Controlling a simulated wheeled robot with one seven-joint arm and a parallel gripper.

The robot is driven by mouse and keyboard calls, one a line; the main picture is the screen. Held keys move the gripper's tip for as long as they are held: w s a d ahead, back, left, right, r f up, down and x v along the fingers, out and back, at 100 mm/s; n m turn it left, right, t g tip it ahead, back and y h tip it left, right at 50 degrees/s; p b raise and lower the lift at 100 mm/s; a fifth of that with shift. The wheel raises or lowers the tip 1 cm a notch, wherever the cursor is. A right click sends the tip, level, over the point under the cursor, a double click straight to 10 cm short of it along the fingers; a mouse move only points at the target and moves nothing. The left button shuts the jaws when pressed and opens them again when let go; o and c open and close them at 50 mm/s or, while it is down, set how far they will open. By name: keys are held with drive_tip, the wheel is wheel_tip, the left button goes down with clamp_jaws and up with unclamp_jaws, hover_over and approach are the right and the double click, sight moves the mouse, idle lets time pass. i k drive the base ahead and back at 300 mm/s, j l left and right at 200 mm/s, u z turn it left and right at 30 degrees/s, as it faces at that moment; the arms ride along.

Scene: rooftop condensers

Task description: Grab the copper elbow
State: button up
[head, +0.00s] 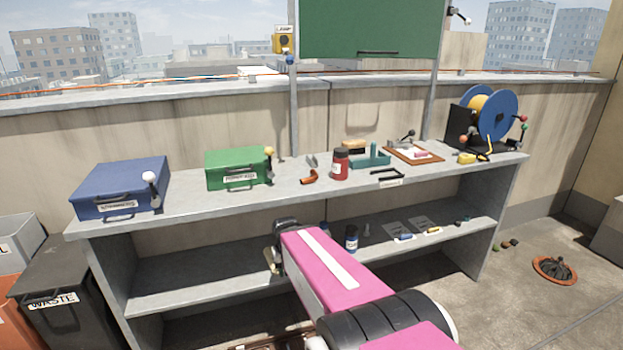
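The copper elbow (309,177) is a small orange-brown bent pipe. It lies on the bench top (230,201) near the middle, between the green box and the red jar. My gripper (271,262) is below the bench top's front edge, in front of the lower shelf, lower left of the elbow and apart from it. My pink arm hides most of the gripper, so I cannot see whether its fingers are open or shut. The elbow itself shows clear of my arm.
A blue box (122,190) and green box (235,169) stand left of the elbow. A red jar (340,165) stands close to its right, with a teal tray (372,157) beyond. The lower shelf (200,275) holds small bottles. A black waste bin (60,285) stands at left.

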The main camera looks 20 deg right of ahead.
sight(314, 177)
drive_tip(key=z, duration=0.8)
drive_tip(key=k+j+z, duration=0.3)
drive_tip(key=j+z, duration=0.15)
drive_tip(key=k+j+z, duration=0.35)
drive_tip(key=z, duration=0.15)
drive_tip(key=k+j, duration=0.35)
